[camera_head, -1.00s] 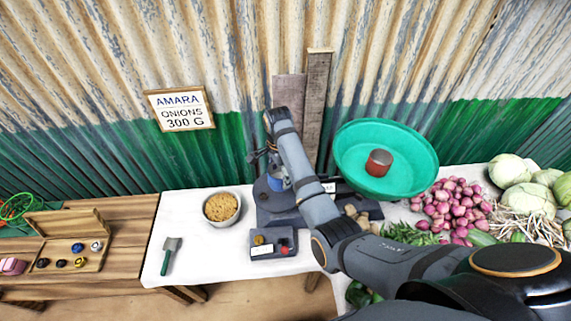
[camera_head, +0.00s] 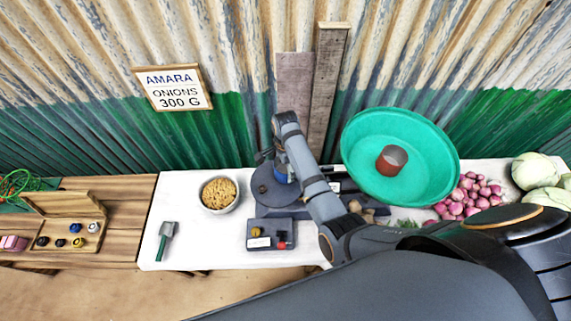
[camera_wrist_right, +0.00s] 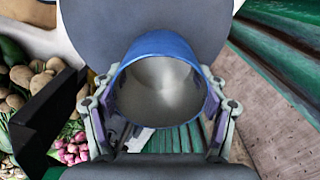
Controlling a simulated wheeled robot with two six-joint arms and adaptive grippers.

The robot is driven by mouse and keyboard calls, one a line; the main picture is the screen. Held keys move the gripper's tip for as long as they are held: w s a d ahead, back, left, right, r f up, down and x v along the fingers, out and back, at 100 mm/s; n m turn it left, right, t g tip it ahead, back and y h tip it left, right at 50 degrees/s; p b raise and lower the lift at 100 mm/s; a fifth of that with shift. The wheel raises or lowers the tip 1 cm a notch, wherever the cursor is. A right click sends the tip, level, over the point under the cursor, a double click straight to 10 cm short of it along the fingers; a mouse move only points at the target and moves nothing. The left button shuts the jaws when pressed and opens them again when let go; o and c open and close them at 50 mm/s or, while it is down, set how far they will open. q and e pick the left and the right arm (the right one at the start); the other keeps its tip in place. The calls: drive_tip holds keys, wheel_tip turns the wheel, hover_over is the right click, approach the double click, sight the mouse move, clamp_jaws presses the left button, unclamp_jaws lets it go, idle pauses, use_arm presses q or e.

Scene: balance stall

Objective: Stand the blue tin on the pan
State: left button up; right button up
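The blue tin (camera_wrist_right: 155,45) is between the fingers of my right gripper (camera_wrist_right: 160,112), which touch it on both sides. Its open, pale metal mouth faces the wrist camera. In the head view the tin (camera_head: 281,174) is partly hidden by my right arm and sits over the dark grey round pan (camera_head: 264,190) of the scale. The pan also fills the top of the wrist view (camera_wrist_right: 95,25). I cannot tell whether the tin's base touches it. My left gripper is not in view.
A green basin (camera_head: 425,150) holding a red tin (camera_head: 391,160) stands right of my arm. A bowl of grain (camera_head: 219,194), a small block with weights (camera_head: 270,235) and a scoop (camera_head: 165,240) are on the white table. Onions (camera_head: 468,195) lie at right.

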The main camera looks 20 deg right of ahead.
drive_tip(key=shift+o, duration=1)
drive_tip(key=shift+s+a+r, duration=0.15)
drive_tip(key=shift+s+a, duration=0.1)
drive_tip(key=shift+s, duration=0.05)
drive_tip(key=shift+o, duration=0.9)
drive_tip(key=shift+a, duration=0.15)
drive_tip(key=shift+w+d, duration=0.1)
drive_tip(key=shift+d, duration=0.1)
drive_tip(key=shift+r, duration=0.35)
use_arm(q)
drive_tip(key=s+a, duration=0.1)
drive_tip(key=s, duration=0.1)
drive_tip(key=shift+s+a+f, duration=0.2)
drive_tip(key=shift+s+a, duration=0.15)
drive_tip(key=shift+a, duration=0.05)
use_arm(e)
wheel_tip(320, 180, up, 12)
drive_tip(key=shift+f, duration=0.25)
drive_tip(key=shift+a, duration=0.1)
